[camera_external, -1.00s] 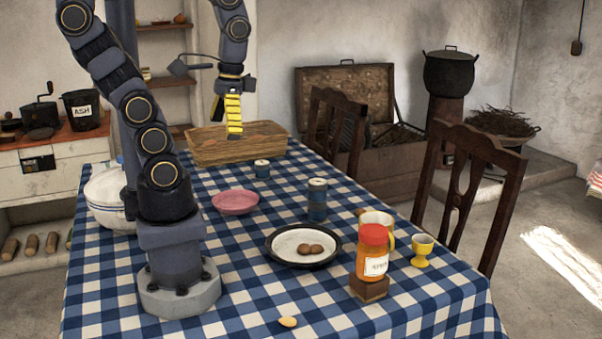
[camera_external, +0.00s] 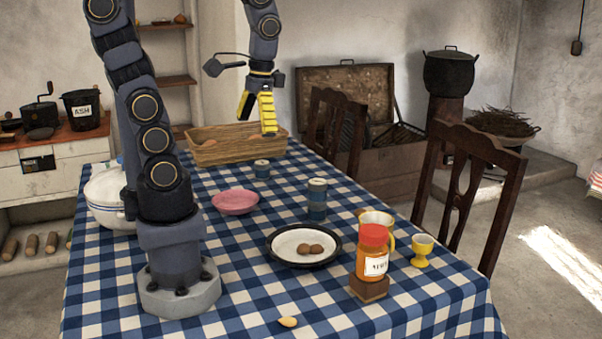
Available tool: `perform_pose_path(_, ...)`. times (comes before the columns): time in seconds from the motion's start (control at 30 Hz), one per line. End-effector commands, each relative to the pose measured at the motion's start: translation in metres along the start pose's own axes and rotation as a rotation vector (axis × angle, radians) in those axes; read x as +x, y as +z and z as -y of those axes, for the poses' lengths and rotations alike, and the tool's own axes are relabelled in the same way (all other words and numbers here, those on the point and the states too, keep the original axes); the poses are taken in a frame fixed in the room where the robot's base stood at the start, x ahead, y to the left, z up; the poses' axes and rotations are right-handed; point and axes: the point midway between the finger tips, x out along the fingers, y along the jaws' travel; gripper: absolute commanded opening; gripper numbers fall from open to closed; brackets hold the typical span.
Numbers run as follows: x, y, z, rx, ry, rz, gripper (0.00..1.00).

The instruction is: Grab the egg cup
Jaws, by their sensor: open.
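The yellow egg cup (camera_external: 422,250) stands upright near the right edge of the table. It is just right of a cream mug and looks empty. My gripper (camera_external: 255,130) has yellow fingers that point down and are spread open with nothing between them.
An orange jar with red lid (camera_external: 373,256) on a small block and the mug (camera_external: 378,220) stand left of the egg cup. A plate with brown items (camera_external: 279,256), blue tins (camera_external: 317,201), a pink bowl (camera_external: 235,202) and the wooden tray (camera_external: 205,155) also occupy the table. A chair (camera_external: 470,190) backs the right edge.

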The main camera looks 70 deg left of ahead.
Motion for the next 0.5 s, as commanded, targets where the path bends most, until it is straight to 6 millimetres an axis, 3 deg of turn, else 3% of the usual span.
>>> perform_pose_path(0.03,0.0,-0.023,-0.002,-0.037,-0.013,-0.008,0.84)
perform_pose_path(0.27,0.011,-0.123,-0.019,-0.209,-0.056,-0.084,0.84)
perform_pose_path(0.5,0.05,-0.219,-0.054,-0.339,-0.069,-0.162,0.84)
